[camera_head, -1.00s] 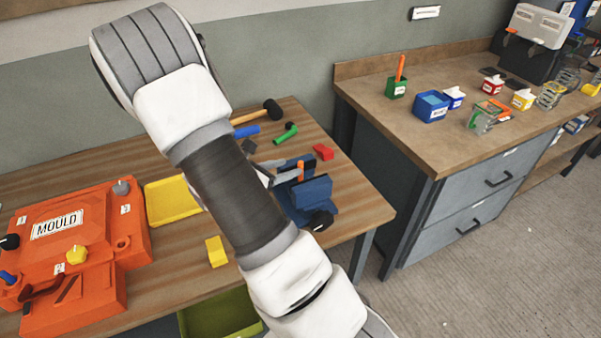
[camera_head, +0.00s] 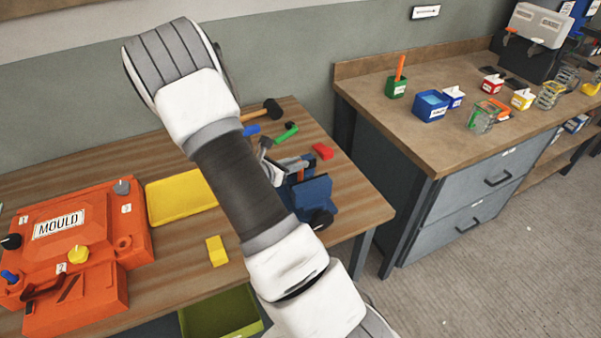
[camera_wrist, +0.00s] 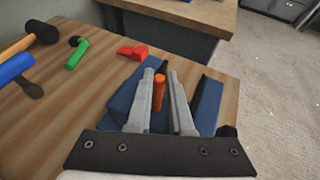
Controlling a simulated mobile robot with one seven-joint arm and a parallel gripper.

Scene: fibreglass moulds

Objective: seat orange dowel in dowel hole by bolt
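The orange dowel (camera_wrist: 158,92) stands in the blue vise (camera_wrist: 207,100) at the table's right end. In the wrist view it shows between the two fingers of my gripper (camera_wrist: 161,75). The fingers are apart, one on each side of it, and contact cannot be made out. In the head view my gripper (camera_head: 298,163) is over the vise (camera_head: 312,192), and the dowel is mostly hidden. The orange mould (camera_head: 95,215) lies at the left, with a round orange socket (camera_head: 124,243) at its right side. I cannot tell which feature is the bolt.
A yellow tray (camera_head: 180,198) and a yellow block (camera_head: 217,250) lie between mould and vise. A hammer (camera_head: 270,110), a green tool (camera_head: 287,134) and a red piece (camera_head: 322,151) lie behind the vise. A higher cabinet (camera_head: 440,150) stands at the right.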

